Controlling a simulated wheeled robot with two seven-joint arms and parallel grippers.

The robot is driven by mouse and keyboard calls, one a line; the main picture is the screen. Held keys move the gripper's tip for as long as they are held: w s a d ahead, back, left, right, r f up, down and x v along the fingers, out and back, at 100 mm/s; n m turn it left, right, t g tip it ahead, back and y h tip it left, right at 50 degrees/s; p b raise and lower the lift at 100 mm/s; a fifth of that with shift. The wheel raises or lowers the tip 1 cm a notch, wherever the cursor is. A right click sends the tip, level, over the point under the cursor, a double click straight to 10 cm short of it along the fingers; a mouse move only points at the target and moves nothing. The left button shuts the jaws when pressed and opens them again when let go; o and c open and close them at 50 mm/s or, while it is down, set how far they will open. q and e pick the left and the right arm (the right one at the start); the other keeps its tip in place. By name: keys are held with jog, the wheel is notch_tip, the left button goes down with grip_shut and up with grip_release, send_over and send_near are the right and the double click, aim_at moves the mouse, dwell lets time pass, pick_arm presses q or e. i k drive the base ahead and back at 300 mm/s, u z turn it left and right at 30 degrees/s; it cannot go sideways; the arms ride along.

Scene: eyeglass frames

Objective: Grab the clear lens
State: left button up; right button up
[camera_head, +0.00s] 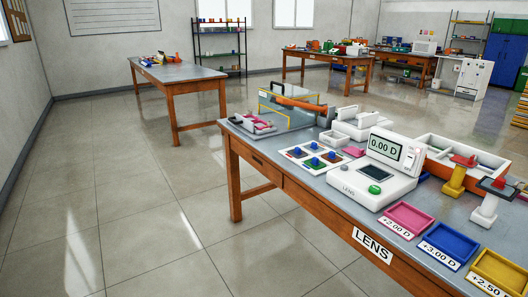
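I cannot make out a clear lens for certain. The wooden table (262,172) with a grey top and a "LENS" label stands at the right. A white lens meter (376,172) on it reads "0.00 D". A pink tray (409,218), a blue tray (449,244) and a yellow tray (500,270) lie along the front edge with dioptre labels. They look empty. Neither of my grippers shows.
A transparent panel with a yellow frame (261,106) stands at the table's far left end, by a pink and white item (254,124). Yellow (455,176) and white (486,208) stands are at the right. Another table (180,75) stands farther back. The floor at left is clear.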

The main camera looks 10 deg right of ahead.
aim_at(314, 147)
jog(key=u, duration=0.65)
jog(key=i, duration=2.45)
jog(key=z, duration=1)
